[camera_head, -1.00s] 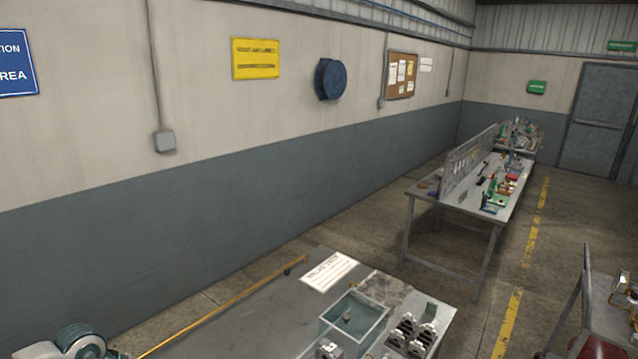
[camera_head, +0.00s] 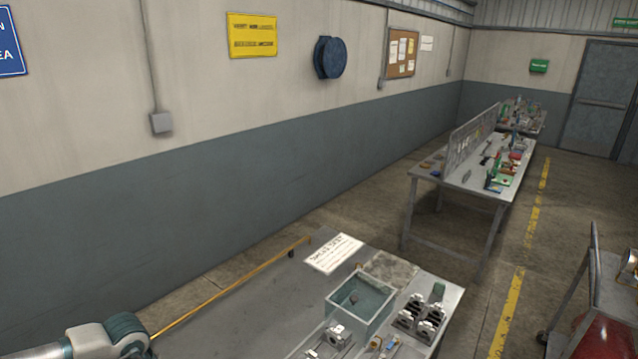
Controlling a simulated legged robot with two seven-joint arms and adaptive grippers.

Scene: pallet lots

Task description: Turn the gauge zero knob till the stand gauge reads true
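No stand gauge or zero knob can be made out for certain in the head view. The near workbench (camera_head: 255,298) comes in at the bottom. On it are a clear open tank (camera_head: 361,300) with a small dark item inside, metal blocks (camera_head: 420,316) to its right, and a metal fixture (camera_head: 337,336) with small brass-coloured parts (camera_head: 384,344) at the lower edge. A part of my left arm, grey with a dark green joint, shows at the bottom left. Neither gripper is in view.
A white printed sheet (camera_head: 334,253) lies at the bench's far end. A yellow rail (camera_head: 230,288) runs along its left edge. A second bench (camera_head: 470,180) with tools stands beyond. A cart (camera_head: 610,300) is at the right; a yellow-lined aisle (camera_head: 512,300) lies between.

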